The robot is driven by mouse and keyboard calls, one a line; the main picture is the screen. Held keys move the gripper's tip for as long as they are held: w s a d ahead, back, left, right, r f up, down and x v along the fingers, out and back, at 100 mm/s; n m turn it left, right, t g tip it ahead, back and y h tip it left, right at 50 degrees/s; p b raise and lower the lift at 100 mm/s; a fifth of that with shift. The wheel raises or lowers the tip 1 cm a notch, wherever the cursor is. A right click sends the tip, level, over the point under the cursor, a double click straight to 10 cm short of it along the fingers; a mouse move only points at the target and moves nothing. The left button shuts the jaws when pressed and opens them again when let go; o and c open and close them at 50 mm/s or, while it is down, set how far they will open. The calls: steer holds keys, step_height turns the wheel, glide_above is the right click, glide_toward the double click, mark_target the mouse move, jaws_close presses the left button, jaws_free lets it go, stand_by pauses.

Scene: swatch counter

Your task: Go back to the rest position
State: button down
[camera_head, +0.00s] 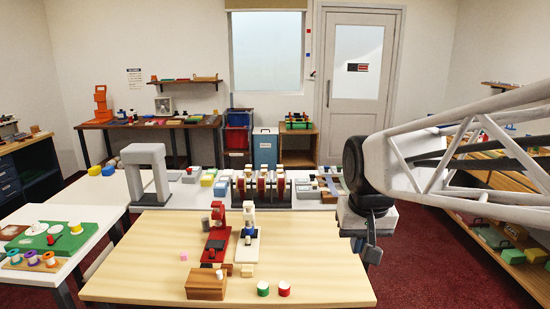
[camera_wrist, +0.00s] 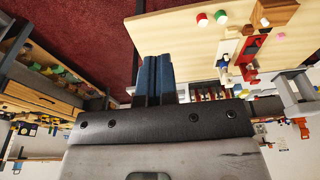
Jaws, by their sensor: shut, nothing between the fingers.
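My gripper (camera_head: 371,254) hangs at the right edge of the wooden table (camera_head: 330,285) in the head view, on the end of my white lattice arm. In the wrist view my gripper's two blue fingers (camera_wrist: 158,62) stand side by side and closed, with nothing between them. The wrist view shows the scene turned upside down. The fingers are apart from the items on the table.
On the table are a red press (camera_head: 217,238), a white press (camera_head: 248,242), a wooden block (camera_head: 206,285), a green-sided cylinder (camera_head: 263,288) and a red-sided cylinder (camera_head: 284,289). A grey arch (camera_head: 146,155) stands behind. The table's front right is clear.

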steer(key=s+d+f, duration=0.1)
steer(key=s+f, duration=0.2)
steer(key=s, duration=0.4)
steer(key=s+d+f, duration=0.1)
steer(key=s+f, duration=0.2)
steer(key=s, duration=0.3)
steer(key=shift+s+d, duration=0.2)
steer(key=shift+s, duration=0.2)
